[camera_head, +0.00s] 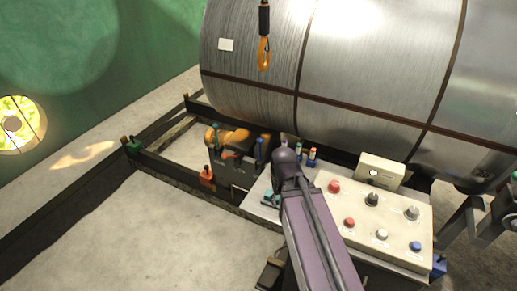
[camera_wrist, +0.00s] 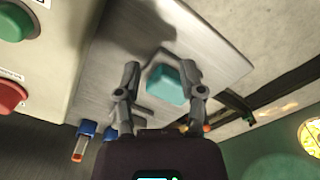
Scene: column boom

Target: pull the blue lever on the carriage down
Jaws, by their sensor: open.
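The carriage (camera_head: 237,172) is a dark unit with an orange top on the black rail frame, left of my arm in the head view. A blue lever (camera_head: 259,148) stands upright at its right side. A teal lever (camera_head: 214,133) stands at its left. My gripper (camera_wrist: 162,68) is open, with its two fingers on either side of a teal block (camera_wrist: 170,84) on a grey plate. I cannot tell whether the fingers touch the block. In the head view my arm hides most of the gripper. The blue lever cannot be made out in the wrist view.
A cream panel (camera_head: 385,225) with knobs and buttons stands right of my arm. Small blue-capped pegs (camera_wrist: 84,138) are near my gripper. Open floor (camera_head: 150,230) lies front left.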

